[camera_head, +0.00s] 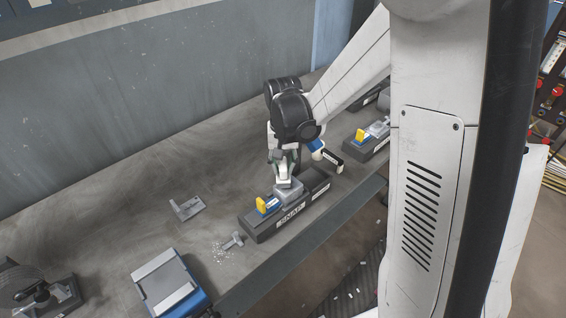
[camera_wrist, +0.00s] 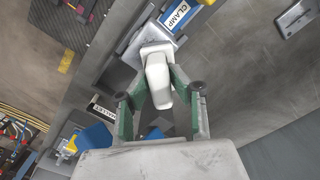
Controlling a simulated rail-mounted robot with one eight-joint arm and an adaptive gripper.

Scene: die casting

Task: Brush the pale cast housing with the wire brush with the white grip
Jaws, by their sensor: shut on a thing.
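The wire brush's white grip (camera_head: 283,172) is held in my gripper (camera_head: 284,163). In the wrist view the white grip (camera_wrist: 159,82) lies between the two green-padded fingers of my gripper (camera_wrist: 158,94), which are shut on it. The pale cast housing (camera_head: 290,193) sits in a dark fixture (camera_head: 262,232), directly below the brush. In the wrist view part of the housing (camera_wrist: 134,49) shows beside the brush end. The brush appears to be at the housing's top; its bristles are hidden, so I cannot tell whether they touch.
A second fixture with a similar clamp (camera_head: 362,135) is to the right. A black-headed tool (camera_head: 332,160) lies between them. A metal bracket (camera_head: 187,208) and blue-grey block (camera_head: 168,284) are on the bench.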

